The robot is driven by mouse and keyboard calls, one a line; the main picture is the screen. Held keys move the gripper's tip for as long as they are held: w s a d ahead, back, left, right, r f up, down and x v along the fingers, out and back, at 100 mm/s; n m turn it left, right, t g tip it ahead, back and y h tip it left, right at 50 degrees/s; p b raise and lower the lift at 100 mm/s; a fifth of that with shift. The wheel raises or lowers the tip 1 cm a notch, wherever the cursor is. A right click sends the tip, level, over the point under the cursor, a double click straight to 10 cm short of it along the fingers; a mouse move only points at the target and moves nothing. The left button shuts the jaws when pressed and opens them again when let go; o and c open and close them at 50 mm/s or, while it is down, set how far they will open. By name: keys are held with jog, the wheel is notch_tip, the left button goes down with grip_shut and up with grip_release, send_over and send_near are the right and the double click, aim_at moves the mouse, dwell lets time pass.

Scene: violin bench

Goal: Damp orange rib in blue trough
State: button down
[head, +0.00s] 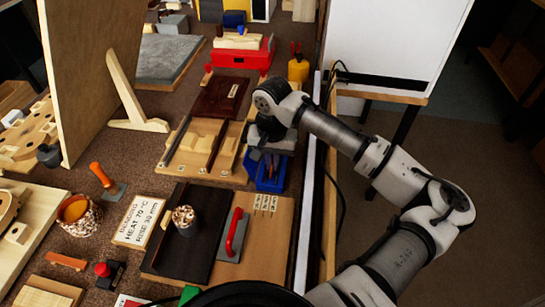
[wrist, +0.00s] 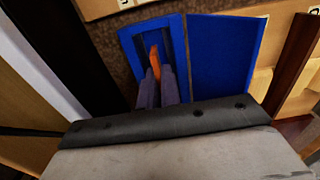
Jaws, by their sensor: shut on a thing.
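The blue trough (head: 277,184) stands on the bench right of the wooden jig, below my gripper (head: 268,160). In the wrist view the blue trough (wrist: 179,34) is open at the top, and its inside looks dark. My gripper (wrist: 158,88) is shut on the orange rib (wrist: 154,58), a thin upright strip between the fingertips. The rib reaches down over or into the trough opening; its lower end and any contact with the trough floor cannot be told. In the head view the rib is hidden behind the gripper and trough.
A flat blue panel (wrist: 226,50) lies beside the trough opening. The wooden jig (head: 212,150) is close on the left.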

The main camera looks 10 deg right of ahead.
jog(key=shift+f, duration=0.35)
jog(key=c, duration=1.7)
grip_release()
jog(key=shift+o, duration=0.6)
jog(key=shift+r, duration=0.4)
jog(key=shift+o, duration=0.2)
notch_tip(320, 180, up, 13)
jog(key=shift+b, duration=0.3)
